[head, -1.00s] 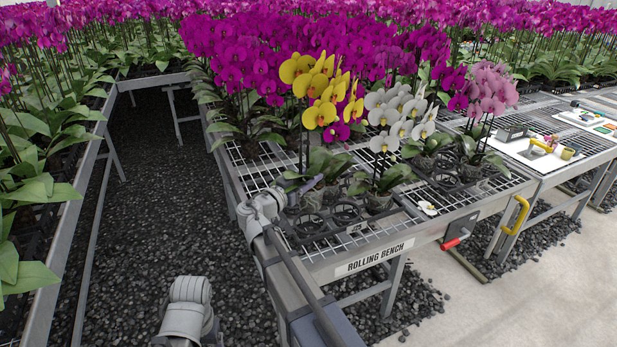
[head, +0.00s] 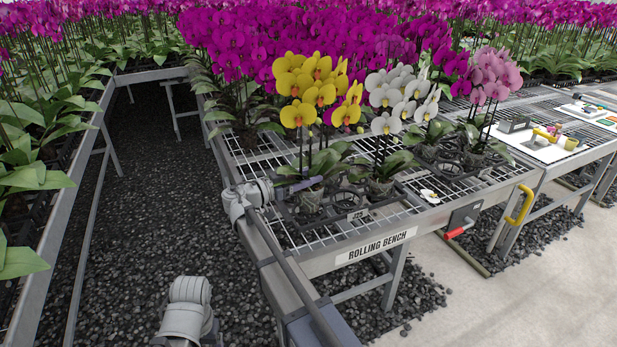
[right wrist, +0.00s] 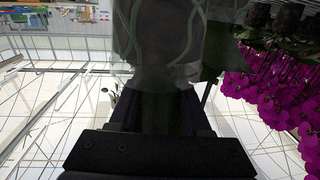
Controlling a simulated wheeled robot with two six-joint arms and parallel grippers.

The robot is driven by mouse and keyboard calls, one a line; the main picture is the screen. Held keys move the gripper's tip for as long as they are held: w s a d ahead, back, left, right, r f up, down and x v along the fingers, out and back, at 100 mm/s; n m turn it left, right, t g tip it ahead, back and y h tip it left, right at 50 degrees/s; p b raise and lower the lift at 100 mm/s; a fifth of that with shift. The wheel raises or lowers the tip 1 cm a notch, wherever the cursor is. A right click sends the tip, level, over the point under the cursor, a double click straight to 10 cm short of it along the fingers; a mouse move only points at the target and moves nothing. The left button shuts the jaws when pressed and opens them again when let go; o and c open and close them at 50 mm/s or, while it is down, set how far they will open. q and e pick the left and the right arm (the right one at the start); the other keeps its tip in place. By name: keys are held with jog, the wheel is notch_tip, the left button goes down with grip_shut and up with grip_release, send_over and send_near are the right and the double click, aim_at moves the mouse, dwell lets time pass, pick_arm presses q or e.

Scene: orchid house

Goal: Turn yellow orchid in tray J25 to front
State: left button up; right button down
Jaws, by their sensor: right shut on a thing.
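The yellow orchid (head: 318,92) stands upright in a clear pot (head: 311,201) at the left front of the rolling bench, in the dark tray labelled J25 (head: 357,215). Its blooms face mostly toward the head camera. My right gripper (head: 300,185) reaches in from the left and is shut on the pot near its rim, below the leaves. In the right wrist view the clear pot (right wrist: 165,35) with pale green roots is between the dark fingers. The pot's base is partly hidden, so I cannot tell if it is fully seated. My left gripper is out of view.
A white orchid (head: 400,95) stands close to the right, with a pink orchid (head: 490,75) beyond. Dense magenta orchids (head: 250,50) fill the bench behind. A loose white bloom (head: 429,196) lies on the mesh. A gravel aisle (head: 160,200) runs along the left.

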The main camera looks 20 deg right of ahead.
aim_at(308, 190)
jog(key=shift+f+b, duration=1.65)
jog(key=shift+f, duration=0.15)
jog(key=shift+r, duration=0.1)
notch_tip(308, 190, up, 9)
jog(key=p, duration=0.9)
jog(key=shift+r, duration=0.1)
notch_tip(308, 190, down, 10)
jog(key=b, duration=0.9)
jog(key=shift+b, duration=0.4)
jog(key=shift+f, duration=0.2)
jog(key=shift+f, duration=0.15)
jog(key=shift+c, duration=1.8)
grip_release()
